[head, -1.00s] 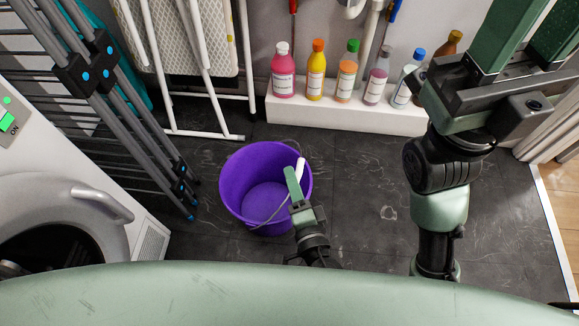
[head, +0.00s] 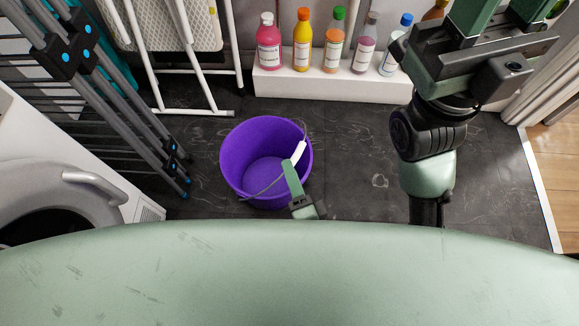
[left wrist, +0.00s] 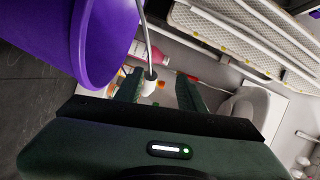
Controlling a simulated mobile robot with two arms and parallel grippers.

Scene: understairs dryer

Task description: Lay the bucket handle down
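The purple bucket (head: 235,165) stands on the dark floor in the head view; its wall fills the upper left of the left wrist view (left wrist: 105,40). Its thin wire handle has a white grip (head: 299,152) and is raised above the rim, leaning to the right in the head view. My left gripper (head: 290,172) is at the grip, over the bucket's near right side. In the left wrist view, its fingers are apart, with the white grip (left wrist: 149,84) between them, closer to the left finger. My right gripper (head: 500,14) is raised at the upper right, fingers apart, tips cut off.
Several bottles stand on a white ledge (head: 330,84) behind the bucket. A folded grey rack (head: 120,110) and a white machine with a round door (head: 50,205) are at the left. Floor right of the bucket (head: 355,150) is clear.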

